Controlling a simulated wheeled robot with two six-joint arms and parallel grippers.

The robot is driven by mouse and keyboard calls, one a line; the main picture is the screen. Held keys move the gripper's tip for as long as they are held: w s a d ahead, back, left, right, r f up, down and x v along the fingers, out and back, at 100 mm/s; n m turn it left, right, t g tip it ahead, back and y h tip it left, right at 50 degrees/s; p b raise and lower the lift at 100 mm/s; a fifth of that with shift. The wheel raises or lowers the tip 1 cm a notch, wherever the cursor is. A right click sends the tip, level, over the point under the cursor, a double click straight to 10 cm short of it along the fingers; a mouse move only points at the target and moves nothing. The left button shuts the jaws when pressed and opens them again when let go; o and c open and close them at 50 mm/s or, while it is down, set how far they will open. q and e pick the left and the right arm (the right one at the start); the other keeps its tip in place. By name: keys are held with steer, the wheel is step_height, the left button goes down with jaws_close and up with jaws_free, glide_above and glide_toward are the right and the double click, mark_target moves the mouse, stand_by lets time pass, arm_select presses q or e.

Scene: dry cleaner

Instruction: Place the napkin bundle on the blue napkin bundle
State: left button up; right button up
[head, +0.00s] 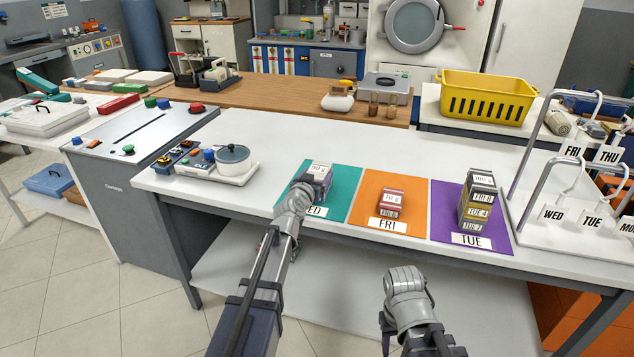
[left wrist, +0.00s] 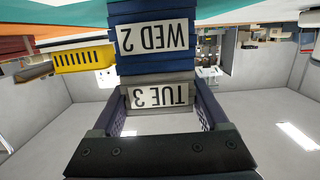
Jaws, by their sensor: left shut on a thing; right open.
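A grey napkin bundle labelled TUE 3 (left wrist: 150,76) sits between the fingers of my left gripper (left wrist: 160,95), which is shut on it. In the upside-down left wrist view, a blue napkin bundle labelled WED 2 (left wrist: 130,62) is right against it, beneath it in the room. I cannot tell whether the grey bundle's weight rests on it. In the head view, the grey bundle (head: 318,169) tops the stack on the teal WED mat (head: 345,200), and my left gripper (head: 304,186) reaches it from the front. My right gripper (head: 404,277) is open, in front of the table; its fingers are mostly hidden.
An orange FRI mat (head: 370,184) bears a reddish stack (head: 390,202). A purple TUE mat (head: 442,220) bears a taller stack (head: 477,200). A scale with a pot (head: 234,160) stands left, and a rack with day tags (head: 585,215) stands right. The table behind the mats is clear.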

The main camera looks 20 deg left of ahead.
arm_select(q)
steer(key=shift+r, duration=0.1)
steer(key=shift+f, duration=0.25)
steer(key=o, duration=1.3)
steer(key=shift+r, duration=0.1)
steer(key=shift+r, duration=0.1)
steer(key=shift+s+r, duration=0.1)
steer(key=shift+s, duration=0.25)
steer(key=s+r+p, duration=0.1)
steer(key=s+p, duration=0.1)
steer(key=s, duration=0.9)
steer(key=shift+s+a+r, duration=0.15)
steer(key=shift+a+r, duration=0.05)
steer(key=shift+r, duration=0.15)
